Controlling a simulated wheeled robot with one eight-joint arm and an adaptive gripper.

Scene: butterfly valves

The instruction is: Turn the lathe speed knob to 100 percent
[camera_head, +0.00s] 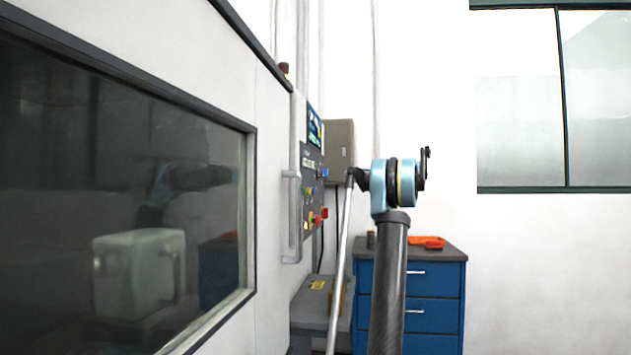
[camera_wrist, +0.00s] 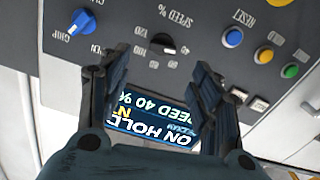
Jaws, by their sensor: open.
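The speed knob (camera_wrist: 163,45) is a small black rotary knob below the upside-down "SPEED %" label in the wrist view. The panel screen (camera_wrist: 150,120) shows upside-down text reading "ON HOLD" and "SPEED 40 %". My gripper (camera_wrist: 158,72) is open and empty, with its two dark fingers spread left and right of the screen. The knob lies between and just beyond the fingertips, apart from both. In the head view the control panel (camera_head: 309,200) is seen edge-on, and I cannot tell the speed knob there.
A blue knob (camera_wrist: 82,21) labelled "GRIP" is left of the speed knob. A blue reset button (camera_wrist: 232,37), a green button (camera_wrist: 264,54) and a yellow one lie right. A handle (camera_head: 290,215) stands out beside the panel. A blue drawer cabinet (camera_head: 433,300) stands behind my arm.

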